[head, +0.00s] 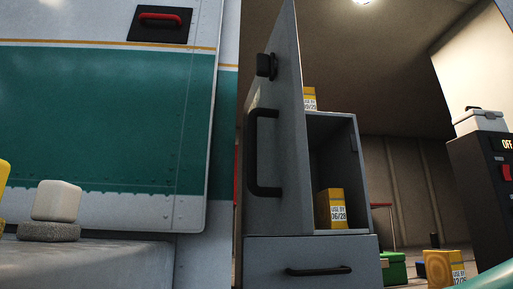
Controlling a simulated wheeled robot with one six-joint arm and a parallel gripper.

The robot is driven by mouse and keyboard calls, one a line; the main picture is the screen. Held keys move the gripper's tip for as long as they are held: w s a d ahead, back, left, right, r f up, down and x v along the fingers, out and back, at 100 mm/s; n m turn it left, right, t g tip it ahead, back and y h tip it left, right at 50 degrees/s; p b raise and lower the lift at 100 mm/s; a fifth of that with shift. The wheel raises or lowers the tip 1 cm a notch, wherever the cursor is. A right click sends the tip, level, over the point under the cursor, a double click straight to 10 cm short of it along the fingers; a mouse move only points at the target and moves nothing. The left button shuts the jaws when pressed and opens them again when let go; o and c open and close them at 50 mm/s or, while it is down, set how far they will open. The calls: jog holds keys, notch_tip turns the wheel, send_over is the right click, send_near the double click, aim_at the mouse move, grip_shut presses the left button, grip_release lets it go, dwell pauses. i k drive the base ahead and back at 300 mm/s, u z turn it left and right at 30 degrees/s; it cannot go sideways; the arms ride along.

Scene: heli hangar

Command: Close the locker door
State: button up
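The grey locker (368,198) stands right of centre in the head view. Its locker door (290,165) is wide open, swung out toward me on the left side of the opening. The door bears a long black handle (252,152) and a small black latch (266,65). Inside the open compartment stands a yellow box (331,209) with a date label. A closed drawer (310,258) with a black handle sits below. My gripper is not in view.
Another yellow box (310,98) shows at the locker's top, partly hidden by the door. At left is a white and green panelled body (110,120) with a red handle, above a grey ledge (100,262). A dark cabinet (475,200) stands right; boxes (445,268) lie low beside it.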

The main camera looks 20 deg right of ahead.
aim_at(277, 197)
jog(key=k, duration=1.3)
jog(key=u, duration=0.25)
jog(key=i, duration=0.75)
jog(key=z, duration=0.15)
